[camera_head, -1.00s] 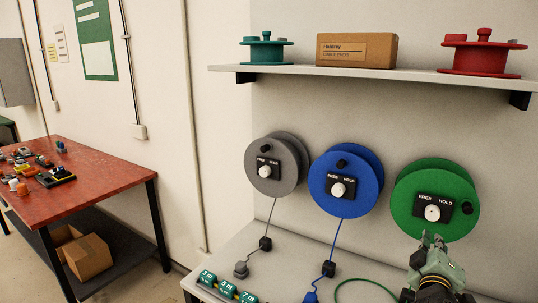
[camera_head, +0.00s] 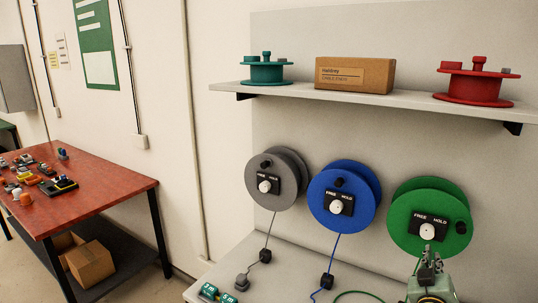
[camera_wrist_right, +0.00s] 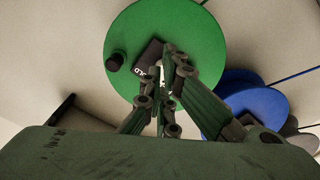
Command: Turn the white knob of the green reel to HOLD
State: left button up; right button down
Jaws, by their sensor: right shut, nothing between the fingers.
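The green reel (camera_head: 413,216) is mounted on the wall panel at the right, with a black plate (camera_head: 438,222) marked FREE and HOLD. Its round white knob (camera_head: 427,231) sits low on that plate. My right gripper (camera_head: 431,262) is shut and empty, just below the knob in the head view. In the right wrist view the green reel (camera_wrist_right: 205,30) fills the top, and the closed fingers (camera_wrist_right: 168,75) cover most of the plate and knob. Whether the fingertips touch the knob I cannot tell. My left gripper is not in view.
Blue (camera_head: 362,205) and grey (camera_head: 290,190) reels with similar knobs hang to the left. A shelf (camera_head: 300,92) above holds a teal reel, a box (camera_head: 355,74) and a red reel (camera_head: 474,85). A green cable lies on the bench below. A red table (camera_head: 95,190) stands left.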

aim_at(427, 231)
jog(key=b+x, duration=0.3)
jog(key=x, duration=0.3)
jog(key=shift+w+d+r, duration=0.15)
jog(key=shift+d+r, duration=0.05)
jog(key=shift+r, duration=0.55)
dwell(0.3)
jog(key=shift+w+a+f+b, duration=0.25)
jog(key=shift+f+b, duration=0.1)
jog(key=shift+b, duration=0.15)
jog(key=shift+w+a+f+b, duration=0.3)
jog(key=shift+a+b, duration=0.1)
jog(key=shift+a, duration=0.1)
jog(key=shift+w+a+f+b, duration=0.15)
jog(key=shift+a+f+b, duration=0.2)
jog(key=shift+a, duration=0.15)
jog(key=shift+f, duration=0.1)
